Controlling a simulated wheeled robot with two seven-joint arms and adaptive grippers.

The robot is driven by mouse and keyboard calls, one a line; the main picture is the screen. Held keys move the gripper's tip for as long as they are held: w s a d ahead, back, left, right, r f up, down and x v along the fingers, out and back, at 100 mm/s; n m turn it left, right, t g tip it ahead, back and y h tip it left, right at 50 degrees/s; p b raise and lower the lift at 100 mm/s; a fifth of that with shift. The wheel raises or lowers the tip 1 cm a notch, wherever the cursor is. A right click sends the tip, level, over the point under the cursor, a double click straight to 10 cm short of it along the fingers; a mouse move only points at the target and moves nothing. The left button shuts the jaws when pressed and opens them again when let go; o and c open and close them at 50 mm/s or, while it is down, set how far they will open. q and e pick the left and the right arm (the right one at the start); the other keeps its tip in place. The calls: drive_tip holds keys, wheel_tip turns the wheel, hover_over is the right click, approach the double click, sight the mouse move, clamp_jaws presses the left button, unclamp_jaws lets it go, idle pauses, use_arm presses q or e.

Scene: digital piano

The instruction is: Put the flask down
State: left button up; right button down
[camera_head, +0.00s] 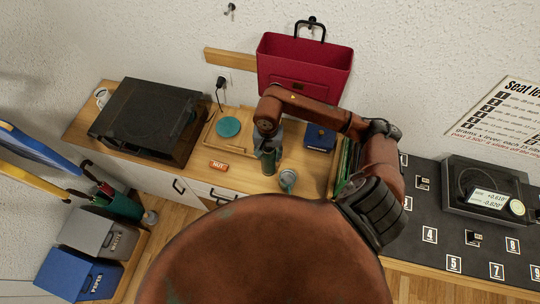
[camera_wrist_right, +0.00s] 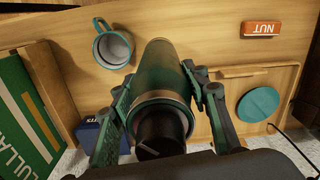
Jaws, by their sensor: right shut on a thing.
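The flask (camera_head: 268,161) is dark green with a black top, and it also shows in the right wrist view (camera_wrist_right: 160,75). My right gripper (camera_head: 268,143) is shut around it, with one finger on each side in the wrist view (camera_wrist_right: 154,80). The flask is over the front part of the wooden counter (camera_head: 245,176), between the mug and the orange NUT block. I cannot tell whether its base touches the wood. My left gripper is not in view.
A grey-blue mug (camera_head: 287,179) stands right of the flask, and the NUT block (camera_head: 219,166) lies left. A teal disc (camera_head: 228,127) lies on a wooden tray (camera_head: 210,142) behind. A dark blue box (camera_head: 320,138) and a black turntable-like unit (camera_head: 145,112) also occupy the counter.

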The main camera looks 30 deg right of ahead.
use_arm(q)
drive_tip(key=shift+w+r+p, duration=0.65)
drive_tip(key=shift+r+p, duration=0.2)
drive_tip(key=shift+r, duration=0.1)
use_arm(e)
drive_tip(key=f, duration=0.3)
drive_tip(key=w+d+f, duration=0.1)
drive_tip(key=shift+d+f, duration=0.1)
drive_tip(key=shift+f, duration=0.3)
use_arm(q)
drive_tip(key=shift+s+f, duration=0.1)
use_arm(e)
drive_tip(key=shift+f, duration=0.15)
drive_tip(key=c, duration=1.1)
unclamp_jaws()
drive_tip(key=shift+s, duration=0.1)
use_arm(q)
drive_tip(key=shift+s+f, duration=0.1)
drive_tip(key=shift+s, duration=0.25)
